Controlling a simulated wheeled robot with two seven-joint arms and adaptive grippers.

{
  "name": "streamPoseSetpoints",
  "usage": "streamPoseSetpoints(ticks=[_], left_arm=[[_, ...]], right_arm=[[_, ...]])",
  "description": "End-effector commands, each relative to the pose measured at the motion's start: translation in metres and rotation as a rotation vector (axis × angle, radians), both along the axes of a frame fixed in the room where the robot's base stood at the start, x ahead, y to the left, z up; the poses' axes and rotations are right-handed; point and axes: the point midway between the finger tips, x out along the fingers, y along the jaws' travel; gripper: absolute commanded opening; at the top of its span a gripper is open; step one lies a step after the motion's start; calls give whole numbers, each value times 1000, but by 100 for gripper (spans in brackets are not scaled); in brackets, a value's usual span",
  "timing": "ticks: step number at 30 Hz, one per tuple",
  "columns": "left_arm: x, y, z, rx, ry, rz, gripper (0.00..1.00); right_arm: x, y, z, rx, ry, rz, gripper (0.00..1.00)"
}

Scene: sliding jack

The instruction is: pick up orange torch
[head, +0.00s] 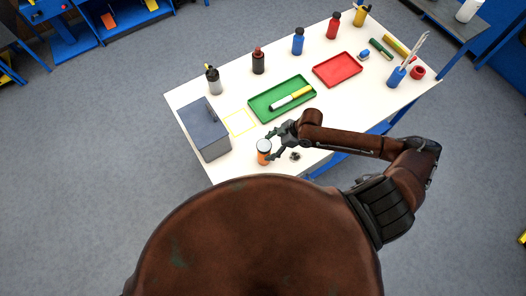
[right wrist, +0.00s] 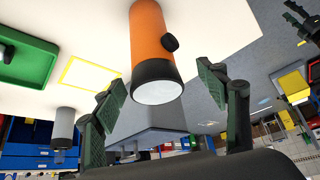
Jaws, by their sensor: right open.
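The orange torch (head: 263,147) stands upright near the front edge of the white table, with a pale top and a dark band below it. My right gripper (head: 273,146) is open just to its right, with the fingers reaching towards it. In the right wrist view the torch (right wrist: 151,45) shows an orange body, a dark side button and a dark head with a pale lens. There the open right gripper (right wrist: 163,87) has one finger on each side of the torch's head, with visible gaps.
A grey box (head: 206,132) stands left of the torch. A yellow outlined square (head: 240,123) and a green tray (head: 263,115) holding a marker lie behind it. A small dark item (head: 295,156) lies to the right. A red tray (head: 337,70) and several bottles stand farther back.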

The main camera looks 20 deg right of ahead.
Motion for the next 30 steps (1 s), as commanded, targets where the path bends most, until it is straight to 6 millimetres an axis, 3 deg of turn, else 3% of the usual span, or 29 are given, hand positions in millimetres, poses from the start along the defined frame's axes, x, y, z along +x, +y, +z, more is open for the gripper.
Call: streamPoseSetpoints(ticks=[3,7,13,20,30], left_arm=[[-12,0,4,1,15,2,43],[-12,0,11,1,16,2,43],[4,-2,15,-1,-4,-2,43],[15,-3,16,-3,-19,-5,43],[3,-2,14,-2,-4,-1,43]], right_arm=[[4,3,-10,1,1,-4,67],[12,8,-27,1,1,-4,67],[17,18,-45,0,-1,-1,67],[18,19,-47,-2,-1,3,67],[18,19,-47,-2,-1,3,44]])
